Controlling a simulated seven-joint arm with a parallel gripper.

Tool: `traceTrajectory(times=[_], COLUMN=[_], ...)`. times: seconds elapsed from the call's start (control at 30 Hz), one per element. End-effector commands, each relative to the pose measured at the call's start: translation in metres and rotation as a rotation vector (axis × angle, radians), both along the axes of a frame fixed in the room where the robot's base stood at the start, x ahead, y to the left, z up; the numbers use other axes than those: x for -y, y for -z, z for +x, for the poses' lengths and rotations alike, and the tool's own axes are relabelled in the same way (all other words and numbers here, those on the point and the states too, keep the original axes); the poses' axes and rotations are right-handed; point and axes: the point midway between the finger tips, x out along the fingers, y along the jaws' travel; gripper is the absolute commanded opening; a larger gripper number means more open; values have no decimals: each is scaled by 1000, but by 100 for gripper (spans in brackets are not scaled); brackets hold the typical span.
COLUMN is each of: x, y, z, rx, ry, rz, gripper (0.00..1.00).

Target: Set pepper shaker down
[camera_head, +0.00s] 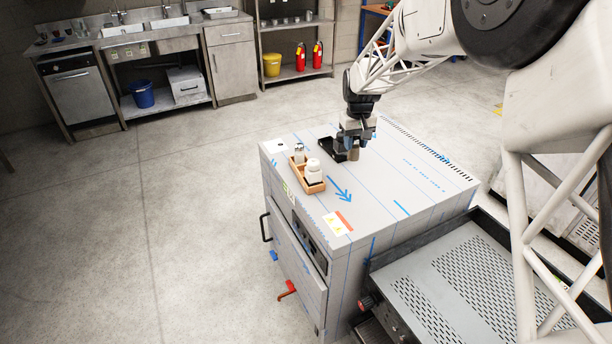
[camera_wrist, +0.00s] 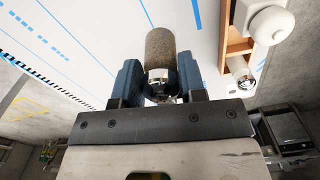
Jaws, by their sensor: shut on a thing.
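My gripper (camera_head: 356,140) is above the far part of the box-like worktop (camera_head: 400,180) in the head view. It points down and is shut on the pepper shaker (camera_head: 353,154). In the wrist view the shaker (camera_wrist: 160,46), with a speckled brown body and shiny metal cap, sits between the two blue-grey fingers (camera_wrist: 158,82). The fingers hold it near the cap, and its body points away from the gripper. I cannot tell whether its base touches the worktop.
A wooden caddy (camera_head: 317,188) left of my gripper holds a white jar (camera_head: 313,168) and a metal-capped shaker (camera_head: 299,154). The worktop to the right is clear, with blue printed lines.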

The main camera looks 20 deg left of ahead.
Motion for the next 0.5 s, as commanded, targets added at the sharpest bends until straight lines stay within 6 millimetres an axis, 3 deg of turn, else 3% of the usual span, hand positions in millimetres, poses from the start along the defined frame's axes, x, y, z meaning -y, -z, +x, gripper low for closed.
traceTrajectory(times=[0.03, 0.2, 0.5], x=[-17, -66, -129], y=[-2, -9, -19], z=[-1, -6, -18], rx=[0, 0, -1], ry=[-32, -135, -268], rz=[0, 0, -1], gripper=[8, 8, 8])
